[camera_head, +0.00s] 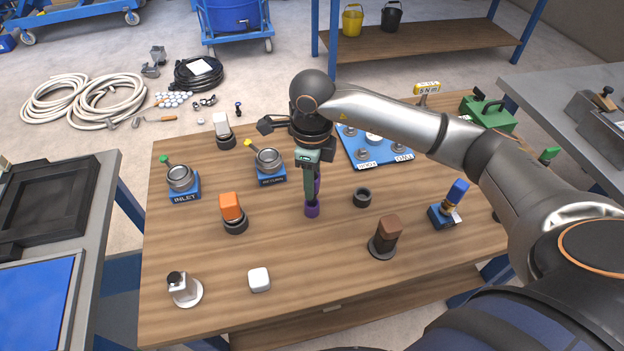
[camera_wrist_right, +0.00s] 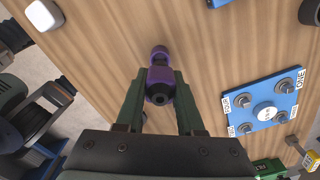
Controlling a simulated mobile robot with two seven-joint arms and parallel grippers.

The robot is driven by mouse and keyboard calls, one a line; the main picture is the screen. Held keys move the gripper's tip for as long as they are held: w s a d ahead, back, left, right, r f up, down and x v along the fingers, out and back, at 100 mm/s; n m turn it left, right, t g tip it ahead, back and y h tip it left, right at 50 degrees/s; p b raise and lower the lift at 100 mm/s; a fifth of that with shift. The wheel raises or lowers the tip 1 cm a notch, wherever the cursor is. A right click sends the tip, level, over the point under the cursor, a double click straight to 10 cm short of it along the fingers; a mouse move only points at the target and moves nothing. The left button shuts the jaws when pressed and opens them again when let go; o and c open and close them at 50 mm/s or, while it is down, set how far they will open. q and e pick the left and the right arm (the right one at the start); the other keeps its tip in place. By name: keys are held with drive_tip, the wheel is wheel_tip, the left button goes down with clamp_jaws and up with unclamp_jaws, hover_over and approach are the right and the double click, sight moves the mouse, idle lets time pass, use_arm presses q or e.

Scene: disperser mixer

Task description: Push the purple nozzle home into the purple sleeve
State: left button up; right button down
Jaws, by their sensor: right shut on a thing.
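My right gripper (camera_head: 311,194) is shut on the purple nozzle (camera_head: 317,187) and points down over the middle of the wooden table. In the right wrist view the nozzle (camera_wrist_right: 160,88) sits between the two green fingers, with a dark end towards the camera. The purple sleeve (camera_head: 312,211) is low on the table just below the fingertips. It shows beyond the nozzle in the right wrist view (camera_wrist_right: 159,53). Nozzle and sleeve look close and roughly in line; I cannot tell whether the nozzle's tip is inside the sleeve. My left gripper is out of view.
A dark ring (camera_head: 362,198) stands just right of the sleeve. The orange-topped part (camera_head: 232,208) and blue RETURN fixture (camera_head: 270,165) are left, the brown-topped part (camera_head: 386,235) front right. A blue plate with bolts (camera_head: 376,150) lies behind. The table's front middle is mostly clear.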

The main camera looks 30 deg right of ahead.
idle(0.4)
drive_tip(key=shift+f+b, duration=2)
drive_tip(key=shift+f, duration=0.15)
drive_tip(key=shift+c, duration=2.2)
unclamp_jaws()
wheel_tip(320, 180, up, 11)
drive_tip(key=shift+r, duration=0.8)
drive_tip(key=shift+s+f, duration=0.1)
